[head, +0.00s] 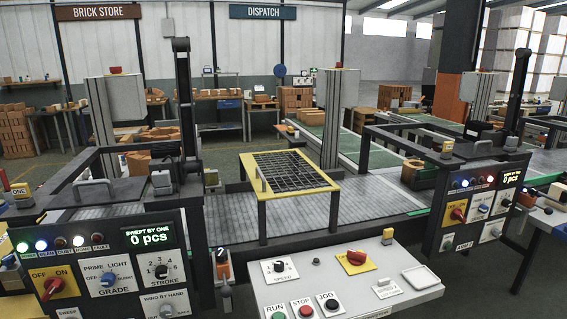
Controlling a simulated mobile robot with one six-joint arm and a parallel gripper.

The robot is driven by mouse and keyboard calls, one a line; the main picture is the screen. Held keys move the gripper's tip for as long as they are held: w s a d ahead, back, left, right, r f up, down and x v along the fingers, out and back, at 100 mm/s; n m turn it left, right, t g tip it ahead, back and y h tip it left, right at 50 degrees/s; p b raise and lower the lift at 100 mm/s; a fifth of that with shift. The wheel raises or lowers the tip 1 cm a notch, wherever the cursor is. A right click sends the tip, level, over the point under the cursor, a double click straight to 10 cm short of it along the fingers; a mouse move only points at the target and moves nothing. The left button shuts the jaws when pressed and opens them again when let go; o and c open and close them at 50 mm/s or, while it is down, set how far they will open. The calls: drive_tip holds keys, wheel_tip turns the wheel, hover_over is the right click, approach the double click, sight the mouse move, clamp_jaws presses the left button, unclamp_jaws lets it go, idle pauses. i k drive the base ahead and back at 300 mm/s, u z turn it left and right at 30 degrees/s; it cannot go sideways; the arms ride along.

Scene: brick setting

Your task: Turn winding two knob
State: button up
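My gripper is not in view.
A low white console (345,278) with buttons and knobs stands front centre between the panels. Behind it are a grey conveyor (345,203) and a yellow-framed grid table (290,172). Dark machine frames flank both sides. Brick stacks and benches stand at the back.

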sight(496, 233)
drive_tip(key=z, duration=4.35)
drive_tip(key=i, duration=0.1)
drive_tip(key=u, duration=3.3)
drive_tip(key=i, duration=1.55)
drive_tip(key=u, duration=0.1)
